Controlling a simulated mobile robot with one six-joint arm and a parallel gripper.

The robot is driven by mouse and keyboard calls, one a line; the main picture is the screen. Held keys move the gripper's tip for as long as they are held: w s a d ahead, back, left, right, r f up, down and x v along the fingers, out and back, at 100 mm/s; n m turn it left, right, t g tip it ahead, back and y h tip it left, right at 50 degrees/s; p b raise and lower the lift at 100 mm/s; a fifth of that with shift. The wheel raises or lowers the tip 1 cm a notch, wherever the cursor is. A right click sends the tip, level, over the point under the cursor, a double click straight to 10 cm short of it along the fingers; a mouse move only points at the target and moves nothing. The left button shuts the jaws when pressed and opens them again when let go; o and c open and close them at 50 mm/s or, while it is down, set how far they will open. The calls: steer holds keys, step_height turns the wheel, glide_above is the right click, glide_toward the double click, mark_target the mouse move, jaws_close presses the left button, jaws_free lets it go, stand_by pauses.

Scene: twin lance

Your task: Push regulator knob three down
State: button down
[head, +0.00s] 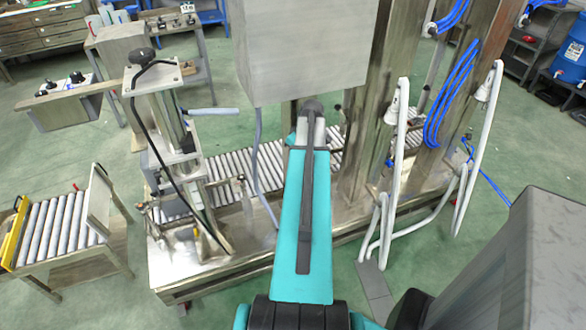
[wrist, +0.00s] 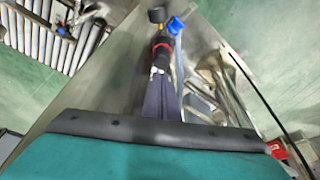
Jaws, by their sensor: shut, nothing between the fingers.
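In the wrist view, my gripper (wrist: 160,86) shows as narrow dark fingers closed together, with nothing visible between them. Just beyond the tips is a black fitting with a red ring (wrist: 161,45). A black round knob (wrist: 157,14) and a blue knob-like part (wrist: 176,26) show past it. I cannot tell whether either is regulator knob three, or whether the fingertips touch the fitting. In the head view, my teal arm reaches forward over the machine; its far end is in front of the conveyor, and the fingers and the parts near them are hidden there.
A grey box (head: 305,50) hangs above my arm's far end. Steel columns with white hoses (head: 398,150) stand to the right. A post with a black top knob (head: 142,56) stands to the left. The roller conveyor (head: 235,165) runs behind.

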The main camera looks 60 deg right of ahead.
steer(key=shift+r+p, duration=0.8)
steer(key=shift+r, duration=0.85)
steer(key=shift+s, duration=0.15)
